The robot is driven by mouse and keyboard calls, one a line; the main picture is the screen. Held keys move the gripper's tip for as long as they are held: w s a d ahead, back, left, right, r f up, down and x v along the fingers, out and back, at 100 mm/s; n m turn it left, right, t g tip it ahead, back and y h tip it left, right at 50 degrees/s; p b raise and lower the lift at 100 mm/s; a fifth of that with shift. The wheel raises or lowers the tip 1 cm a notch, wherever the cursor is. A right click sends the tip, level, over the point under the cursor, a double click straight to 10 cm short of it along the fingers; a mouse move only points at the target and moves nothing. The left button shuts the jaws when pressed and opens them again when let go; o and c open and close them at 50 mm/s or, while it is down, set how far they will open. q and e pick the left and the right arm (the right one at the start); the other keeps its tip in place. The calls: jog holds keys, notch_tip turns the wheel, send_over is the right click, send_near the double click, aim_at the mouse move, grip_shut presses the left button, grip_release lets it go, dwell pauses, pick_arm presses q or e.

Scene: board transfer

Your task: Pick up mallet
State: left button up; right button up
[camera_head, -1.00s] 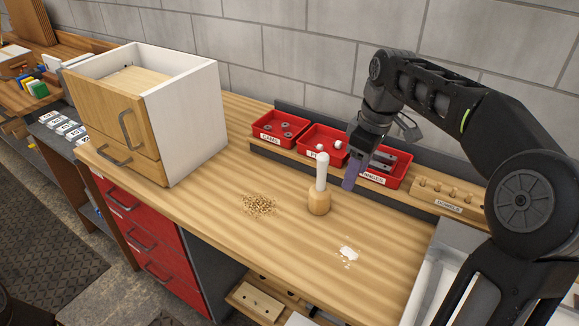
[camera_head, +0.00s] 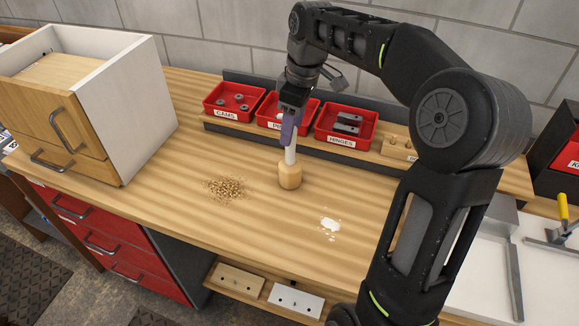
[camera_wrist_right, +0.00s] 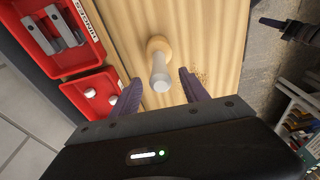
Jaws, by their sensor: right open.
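The mallet stands upright on its wooden head (camera_head: 290,176) on the workbench, with its pale handle (camera_head: 290,154) pointing up. In the right wrist view the mallet (camera_wrist_right: 159,60) shows from above, its handle end toward the space between my fingers. My right gripper (camera_head: 288,130) is at the handle's upper part, and its purple finger hides some of the handle in the head view. In the right wrist view the right gripper (camera_wrist_right: 156,92) is open, with one finger on each side of the handle and gaps visible. My left gripper is not in view.
Red bins of cams (camera_head: 233,101), white pegs and hinges (camera_head: 345,126) stand on a rack behind the mallet. A drawer cabinet (camera_head: 105,110) stands at the left. Wood crumbs (camera_head: 226,188) and a white spill (camera_head: 330,225) lie on the bench.

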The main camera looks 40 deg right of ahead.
aim_at(285, 159)
jog(key=shift+f, duration=0.4)
jog(key=shift+f, duration=0.1)
jog(key=f, duration=0.1)
jog(key=f+p, duration=0.1)
jog(key=f, duration=0.3)
jog(key=shift+w+a, duration=0.25)
jog(key=shift+w, duration=0.15)
jog(key=shift+c, duration=0.5)
grip_shut()
jog(key=shift+r, duration=0.1)
dwell(0.7)
